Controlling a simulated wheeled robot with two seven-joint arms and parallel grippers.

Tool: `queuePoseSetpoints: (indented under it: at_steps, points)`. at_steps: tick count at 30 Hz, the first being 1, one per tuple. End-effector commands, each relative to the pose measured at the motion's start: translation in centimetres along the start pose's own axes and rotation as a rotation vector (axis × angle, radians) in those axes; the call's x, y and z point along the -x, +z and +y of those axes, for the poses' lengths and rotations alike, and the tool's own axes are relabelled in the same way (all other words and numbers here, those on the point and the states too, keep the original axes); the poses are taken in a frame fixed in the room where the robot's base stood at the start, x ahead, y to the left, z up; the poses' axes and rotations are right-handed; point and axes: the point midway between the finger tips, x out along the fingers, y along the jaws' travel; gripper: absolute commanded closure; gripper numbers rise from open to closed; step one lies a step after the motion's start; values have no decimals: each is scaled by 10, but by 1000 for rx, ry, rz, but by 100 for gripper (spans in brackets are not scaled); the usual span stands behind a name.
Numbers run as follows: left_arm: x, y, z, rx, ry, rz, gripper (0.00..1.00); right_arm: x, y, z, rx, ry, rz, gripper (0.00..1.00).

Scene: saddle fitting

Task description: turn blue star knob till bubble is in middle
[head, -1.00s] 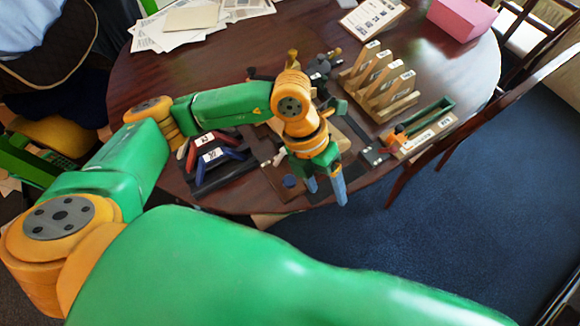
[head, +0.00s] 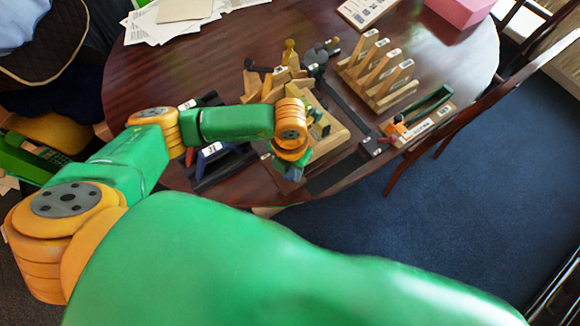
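My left gripper (head: 290,173) is over the front edge of the table, above the dark plate area where a small blue knob showed earlier. Its blue-grey fingertips point down and are mostly hidden behind the orange wrist, so I cannot tell whether they are apart or closed. The blue star knob is hidden by the gripper and wrist, and I cannot tell whether they touch. A wooden fixture (head: 330,137) is just right of the wrist. The bubble cannot be made out. My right gripper is not in view.
A slotted wooden rack (head: 385,98) and a wooden tray with a green-handled tool (head: 428,118) stand to the right on the dark table (head: 215,58). Blue-handled tools (head: 215,160) lie left of the wrist. Papers (head: 165,32) and a pink box (head: 460,10) are at the back.

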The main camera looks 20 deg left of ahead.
Motion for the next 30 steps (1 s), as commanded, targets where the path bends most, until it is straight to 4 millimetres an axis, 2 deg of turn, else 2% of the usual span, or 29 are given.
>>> queuePoseSetpoints:
  at_steps: [1, 3, 4, 8, 12, 14, 18, 24, 25, 28, 30]
  points:
    - [0, 0, 0, 0, -1, 0, 77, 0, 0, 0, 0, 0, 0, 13]
    - [0, 0, 0, -1, -2, 0, 96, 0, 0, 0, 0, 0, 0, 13]
    - [0, 0, 0, -1, -2, 0, 100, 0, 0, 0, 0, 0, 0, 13]
    - [-3, 0, -1, -39, -2, -1, 100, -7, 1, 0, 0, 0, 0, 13]
    - [-9, 1, 0, -271, 0, -5, 100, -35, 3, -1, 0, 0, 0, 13]
    - [-7, 1, 0, -348, 0, -4, 100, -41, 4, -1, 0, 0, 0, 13]
    - [-1, 0, 0, -424, -1, 0, 100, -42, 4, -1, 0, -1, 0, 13]
    - [0, -1, 0, -423, -2, 2, 100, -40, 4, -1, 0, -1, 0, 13]
    - [0, -1, 0, -422, -2, 2, 56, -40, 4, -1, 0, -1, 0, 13]
    - [0, 0, 0, -422, -2, 1, 29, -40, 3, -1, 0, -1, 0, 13]
    - [0, 0, 0, -421, -2, 1, 29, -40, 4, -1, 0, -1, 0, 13]
